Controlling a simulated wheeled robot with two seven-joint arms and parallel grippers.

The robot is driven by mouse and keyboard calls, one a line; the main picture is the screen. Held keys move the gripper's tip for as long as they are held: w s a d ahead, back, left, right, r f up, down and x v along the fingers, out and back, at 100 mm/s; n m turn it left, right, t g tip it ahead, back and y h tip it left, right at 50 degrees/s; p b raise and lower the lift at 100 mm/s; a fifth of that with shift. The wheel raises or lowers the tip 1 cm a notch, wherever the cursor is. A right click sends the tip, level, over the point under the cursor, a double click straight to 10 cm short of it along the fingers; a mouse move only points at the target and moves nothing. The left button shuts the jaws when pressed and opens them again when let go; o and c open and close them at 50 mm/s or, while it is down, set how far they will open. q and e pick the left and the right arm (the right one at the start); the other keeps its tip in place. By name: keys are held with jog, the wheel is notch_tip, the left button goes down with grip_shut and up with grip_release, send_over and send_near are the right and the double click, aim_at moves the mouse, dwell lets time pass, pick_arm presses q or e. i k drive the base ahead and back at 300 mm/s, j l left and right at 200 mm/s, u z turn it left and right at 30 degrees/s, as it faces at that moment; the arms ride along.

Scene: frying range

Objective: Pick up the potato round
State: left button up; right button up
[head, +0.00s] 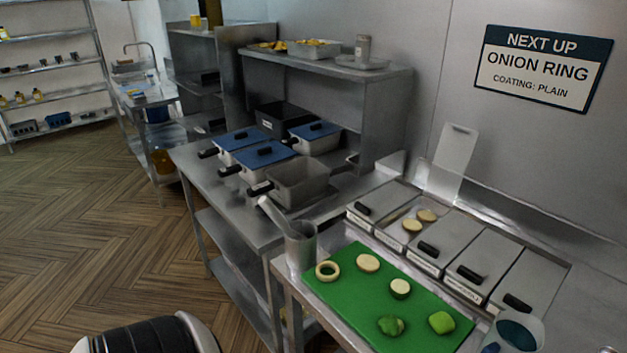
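A pale beige disc that looks like the potato round (367,263) lies flat on the green board (345,290), near its far edge. To its left is a pale ring with a hole, like an onion ring (328,271). To its lower right is a green-edged pale slice (400,288). Two green pieces, one rough (390,325) and one smoother (441,322), lie nearer the front. Two more beige rounds (412,225) sit in an uncovered bin behind the board. Neither gripper shows. A dark ribbed part at the bottom left may be mine.
Lidded steel bins (480,262) line the board's back. A steel cup (300,245) with a handle stands at its left corner. Blue-lidded pans (264,156) and an open pan (298,183) stand further left. A wall sign (541,67) reads onion ring, coating plain.

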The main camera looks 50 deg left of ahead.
aim_at(368, 264)
jog(key=u, duration=1.25)
